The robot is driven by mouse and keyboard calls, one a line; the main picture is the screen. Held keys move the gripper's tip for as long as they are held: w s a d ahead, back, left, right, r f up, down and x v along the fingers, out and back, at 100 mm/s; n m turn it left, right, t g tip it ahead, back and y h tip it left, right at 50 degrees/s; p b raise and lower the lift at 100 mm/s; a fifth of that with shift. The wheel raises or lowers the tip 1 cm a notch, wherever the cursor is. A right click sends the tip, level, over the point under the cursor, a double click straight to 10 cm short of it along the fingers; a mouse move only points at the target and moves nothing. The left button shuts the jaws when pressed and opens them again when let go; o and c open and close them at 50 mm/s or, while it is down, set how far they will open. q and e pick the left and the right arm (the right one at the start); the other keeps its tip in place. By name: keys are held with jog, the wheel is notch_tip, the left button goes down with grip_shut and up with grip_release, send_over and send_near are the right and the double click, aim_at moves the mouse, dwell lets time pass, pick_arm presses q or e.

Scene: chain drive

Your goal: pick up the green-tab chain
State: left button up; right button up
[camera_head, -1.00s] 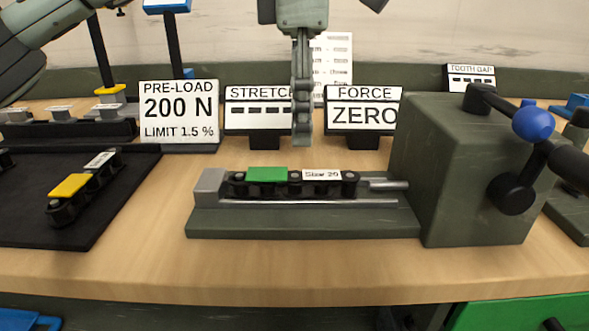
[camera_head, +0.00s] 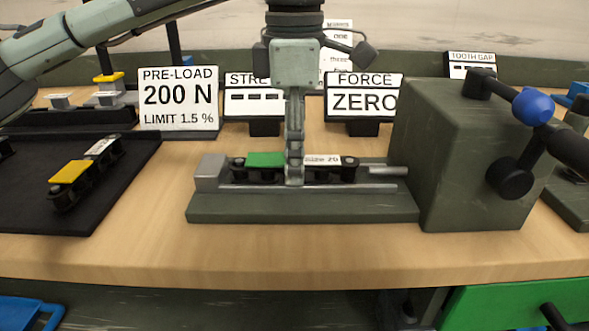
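The green-tab chain (camera_head: 265,160) lies in the dark green test fixture (camera_head: 300,208), between a grey end block on the left and a metal rod on the right. It has a green tab on its left part and a white label on its right part. My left gripper (camera_head: 294,178) points straight down at the middle of the chain and covers part of it. The fingers are seen edge-on, so I cannot tell whether they are open or shut on the chain. My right gripper is not in view.
A large green block (camera_head: 470,150) with a blue-knobbed handle (camera_head: 533,106) stands to the right. A black mat (camera_head: 30,205) with a yellow-tab chain (camera_head: 75,172) lies at the left. Signs, including PRE-LOAD (camera_head: 178,98), stand behind. The wooden table front (camera_head: 240,255) is clear.

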pick_arm(q)
grip_shut()
jog(key=shift+r, duration=0.15)
